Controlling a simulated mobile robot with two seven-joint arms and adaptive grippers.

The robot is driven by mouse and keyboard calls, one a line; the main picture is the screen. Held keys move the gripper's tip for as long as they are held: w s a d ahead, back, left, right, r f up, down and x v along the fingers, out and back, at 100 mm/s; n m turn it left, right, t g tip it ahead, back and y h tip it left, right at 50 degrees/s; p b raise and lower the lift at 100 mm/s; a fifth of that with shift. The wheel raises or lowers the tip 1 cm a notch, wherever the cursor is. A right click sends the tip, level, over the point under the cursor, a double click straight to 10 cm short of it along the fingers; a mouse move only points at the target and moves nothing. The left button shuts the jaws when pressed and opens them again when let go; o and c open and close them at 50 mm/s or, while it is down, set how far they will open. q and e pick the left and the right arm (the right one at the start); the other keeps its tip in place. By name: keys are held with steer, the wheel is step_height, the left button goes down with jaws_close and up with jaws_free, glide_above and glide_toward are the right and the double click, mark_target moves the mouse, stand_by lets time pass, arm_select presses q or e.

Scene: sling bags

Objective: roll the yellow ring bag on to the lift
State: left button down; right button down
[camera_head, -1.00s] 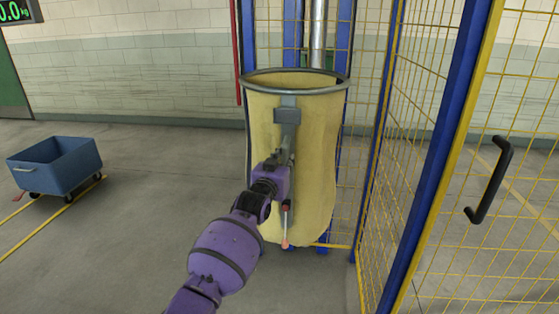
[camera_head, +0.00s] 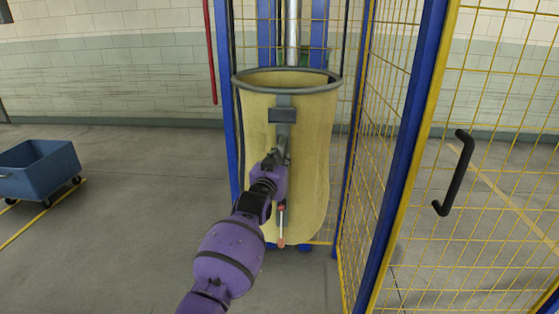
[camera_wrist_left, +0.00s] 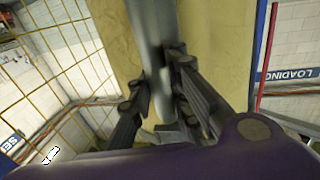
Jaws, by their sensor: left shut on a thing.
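The yellow ring bag (camera_head: 310,150) stands upright in the middle of the head view, a tall yellow sack with a grey ring around its open top. A grey metal bracket with a bar runs down its near side. My left gripper (camera_head: 279,157) is at this bar, and in the left wrist view its fingers (camera_wrist_left: 160,100) close around the grey bar with the yellow cloth (camera_wrist_left: 218,45) behind. The lift (camera_head: 235,100) appears as blue posts and a silver column directly behind the bag; its base is mostly hidden by the bag. My right gripper is not in view.
A yellow mesh fence with blue posts (camera_head: 400,150) stands close on the right, with a black handle (camera_head: 457,172) on its panel. A blue wheeled cart (camera_head: 38,168) stands at the left. The grey floor between cart and bag is clear.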

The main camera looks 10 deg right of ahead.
arm_select(q)
steer(key=c, duration=2)
jaws_free()
steer(key=shift+s+d+f, duration=0.15)
steer(key=shift+s+d, duration=0.15)
steer(key=shift+d, duration=0.3)
steer(key=shift+c, duration=0.2)
steer(key=o, duration=0.4)
steer(key=shift+s+d, duration=0.1)
steer(key=shift+d, duration=0.15)
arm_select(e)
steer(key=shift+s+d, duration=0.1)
arm_select(q)
steer(key=shift+a, duration=0.1)
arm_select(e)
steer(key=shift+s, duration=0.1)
arm_select(q)
steer(key=v, duration=1.2)
steer(key=shift+a, duration=0.2)
steer(key=shift+w, duration=0.2)
